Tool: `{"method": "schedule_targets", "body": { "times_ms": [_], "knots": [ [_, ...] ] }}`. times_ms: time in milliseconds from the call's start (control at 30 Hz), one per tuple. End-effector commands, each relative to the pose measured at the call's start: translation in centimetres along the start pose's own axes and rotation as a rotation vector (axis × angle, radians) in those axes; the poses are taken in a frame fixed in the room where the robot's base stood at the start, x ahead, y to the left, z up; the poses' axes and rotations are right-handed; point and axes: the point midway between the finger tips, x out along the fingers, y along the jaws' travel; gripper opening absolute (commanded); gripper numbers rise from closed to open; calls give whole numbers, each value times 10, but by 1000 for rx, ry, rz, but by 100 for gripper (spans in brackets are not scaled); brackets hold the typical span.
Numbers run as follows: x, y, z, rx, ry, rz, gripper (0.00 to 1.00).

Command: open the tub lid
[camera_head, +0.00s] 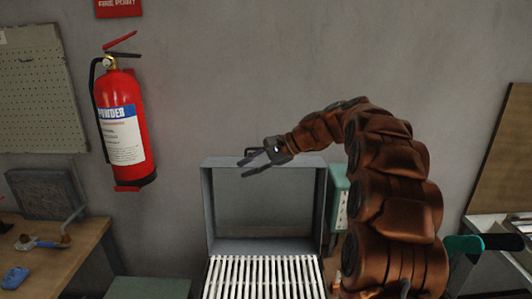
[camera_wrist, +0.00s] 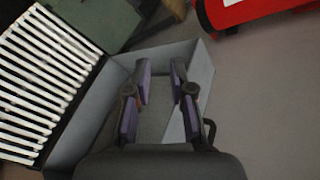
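The tub lid (camera_head: 209,215) is a grey, shallow, framed panel. It stands upright behind a bed of white slats (camera_head: 262,280), which seems to be the tub's top. In the wrist view the lid (camera_wrist: 202,72) lies beyond my fingers, beside the slats (camera_wrist: 38,85). A dark handle (camera_wrist: 211,130) shows at the lid's edge. My gripper (camera_head: 246,166) is at the lid's top edge, pointing left. In the wrist view its fingers (camera_wrist: 161,82) are parted with nothing between them. Whether they touch the lid cannot be told.
A red fire extinguisher (camera_head: 125,125) hangs on the wall to the left. A wooden bench (camera_head: 70,255) stands at left. A green box (camera_head: 337,200) is right of the lid, partly hidden by my arm. A brown board (camera_head: 505,160) leans at far right.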

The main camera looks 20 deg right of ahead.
Motion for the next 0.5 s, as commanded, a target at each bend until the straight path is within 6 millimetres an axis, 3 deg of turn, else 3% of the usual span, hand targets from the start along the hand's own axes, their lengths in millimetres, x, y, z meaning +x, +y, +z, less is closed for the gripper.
{"method": "schedule_targets", "body": {
  "times_ms": [33,233,400,500],
  "knots": [
    [-7,-5,-21,26,2,-41,23],
    [-42,-27,-84,106,-1,-195,23],
    [-70,-34,-123,149,-8,-293,23],
    [-83,-36,-136,161,-9,-331,23]
  ]
}}
